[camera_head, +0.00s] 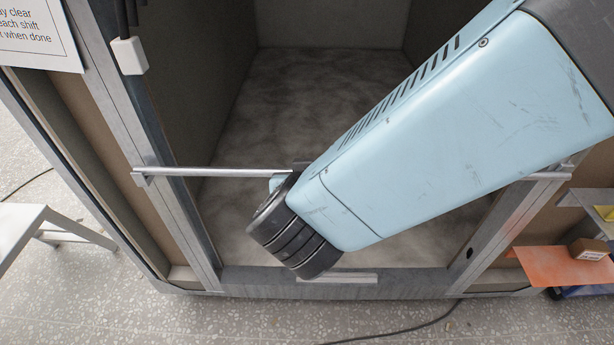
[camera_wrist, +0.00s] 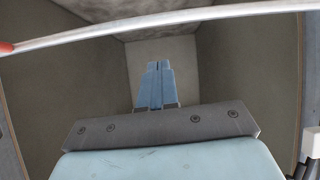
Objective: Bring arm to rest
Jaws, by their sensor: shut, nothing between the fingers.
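My arm's light blue link reaches from the upper right across the head view and ends in a dark ribbed joint in front of the pod opening. My gripper is hidden behind the arm there, apart from perhaps a small pale blue bit beside the joint. In the wrist view my gripper (camera_wrist: 158,66) shows its blue fingers together and empty, pointing into the pod (camera_head: 310,95). A metal bar (camera_head: 222,172) crosses the pod opening close to my arm. The bar also spans the top of the wrist view (camera_wrist: 170,20), with a red tip at its left end.
The pod's metal frame (camera_head: 150,150) and sill (camera_head: 250,283) border the opening. A white stool (camera_head: 62,222) stands at the left. An orange sheet (camera_head: 555,267) with a small brown box (camera_head: 589,249) juts out at the right. A cable (camera_head: 400,330) lies on the floor.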

